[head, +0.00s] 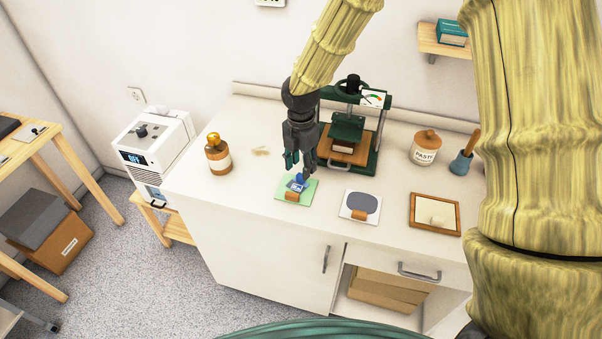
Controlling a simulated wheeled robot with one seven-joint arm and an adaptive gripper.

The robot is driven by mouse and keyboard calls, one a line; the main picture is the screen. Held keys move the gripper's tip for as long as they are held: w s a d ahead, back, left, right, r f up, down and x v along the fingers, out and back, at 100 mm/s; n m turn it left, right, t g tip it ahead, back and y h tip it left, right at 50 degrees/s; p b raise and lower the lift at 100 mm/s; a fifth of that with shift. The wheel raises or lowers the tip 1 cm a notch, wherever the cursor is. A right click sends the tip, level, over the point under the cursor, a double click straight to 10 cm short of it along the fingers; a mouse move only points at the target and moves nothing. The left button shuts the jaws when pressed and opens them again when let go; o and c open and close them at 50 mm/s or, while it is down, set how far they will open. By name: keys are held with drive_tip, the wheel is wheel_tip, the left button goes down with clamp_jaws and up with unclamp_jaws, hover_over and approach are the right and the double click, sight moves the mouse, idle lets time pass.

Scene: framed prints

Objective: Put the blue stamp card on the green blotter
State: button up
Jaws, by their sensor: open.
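The blue stamp card (296,187) lies on the green blotter (307,195), within its edges, with a small blue raised part at its back. My gripper (300,166) is open, pointing down just above the card and the back of the blotter. I cannot tell whether a fingertip touches the blue part. The gripper partly covers the view of the card's back edge.
A green press (349,140) stands close behind and right of my gripper. A brown bottle (218,158) stands to the left. A white pad with a grey oval (360,204) and a wooden frame tray (435,230) lie to the right. A paste jar (425,148) stands further back.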

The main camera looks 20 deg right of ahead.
sight(301, 175)
wheel_tip(301, 175, up, 7)
drive_tip(key=b, duration=0.1)
drive_tip(key=shift+r, duration=0.2)
